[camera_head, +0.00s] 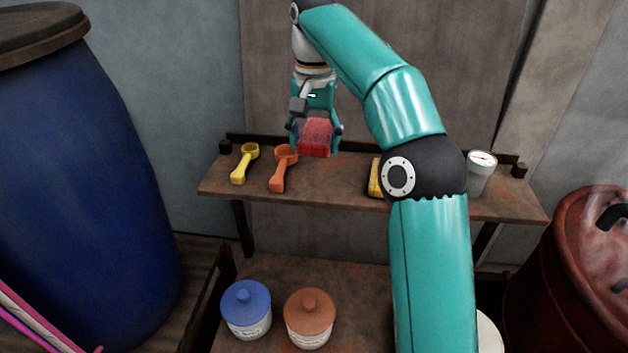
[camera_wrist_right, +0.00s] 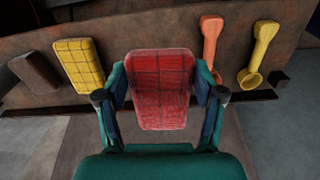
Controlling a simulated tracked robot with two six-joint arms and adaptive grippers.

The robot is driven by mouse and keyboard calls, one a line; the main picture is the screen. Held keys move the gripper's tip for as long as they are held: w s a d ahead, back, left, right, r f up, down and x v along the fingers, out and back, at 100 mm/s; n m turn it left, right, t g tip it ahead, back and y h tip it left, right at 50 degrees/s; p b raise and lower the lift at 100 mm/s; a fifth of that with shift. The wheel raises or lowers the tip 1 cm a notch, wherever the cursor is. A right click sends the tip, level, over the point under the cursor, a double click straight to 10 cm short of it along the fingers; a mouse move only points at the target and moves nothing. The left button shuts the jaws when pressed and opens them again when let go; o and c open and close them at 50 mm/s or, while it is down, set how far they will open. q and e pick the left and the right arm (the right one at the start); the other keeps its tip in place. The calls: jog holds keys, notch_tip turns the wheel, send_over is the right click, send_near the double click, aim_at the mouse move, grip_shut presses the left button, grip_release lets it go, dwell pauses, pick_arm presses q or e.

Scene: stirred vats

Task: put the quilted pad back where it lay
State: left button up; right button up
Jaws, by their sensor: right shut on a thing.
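A red quilted pad (camera_head: 316,138) is between the fingers of my right gripper (camera_head: 316,130), which is shut on it. In the right wrist view the pad (camera_wrist_right: 160,92) is upright and gripped at both sides by the fingers. It is at the shelf (camera_head: 335,178), between the orange scoop and the yellow quilted pad (camera_head: 375,178); I cannot tell whether it touches the board. The yellow pad lies on the shelf and also shows in the right wrist view (camera_wrist_right: 79,66). My right arm partly hides it in the head view. My left gripper is not in view.
An orange scoop (camera_head: 281,170) and a yellow scoop (camera_head: 243,165) lie on the shelf's left. A dark block (camera_wrist_right: 34,73) lies beyond the yellow pad. A gauge cup (camera_head: 481,172) stands right. Blue-lidded (camera_head: 246,310) and orange-lidded (camera_head: 309,318) jars stand below.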

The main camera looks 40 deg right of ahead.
jog(key=b, duration=0.2)
send_over(315, 190)
notch_tip(315, 190, down, 5)
jog(key=shift+f, duration=0.15)
notch_tip(315, 190, down, 2)
jog(key=shift+f, duration=1.05)
jog(key=shift+f, duration=0.2)
jog(key=o, duration=1)
jog(key=shift+c, duration=0.2)
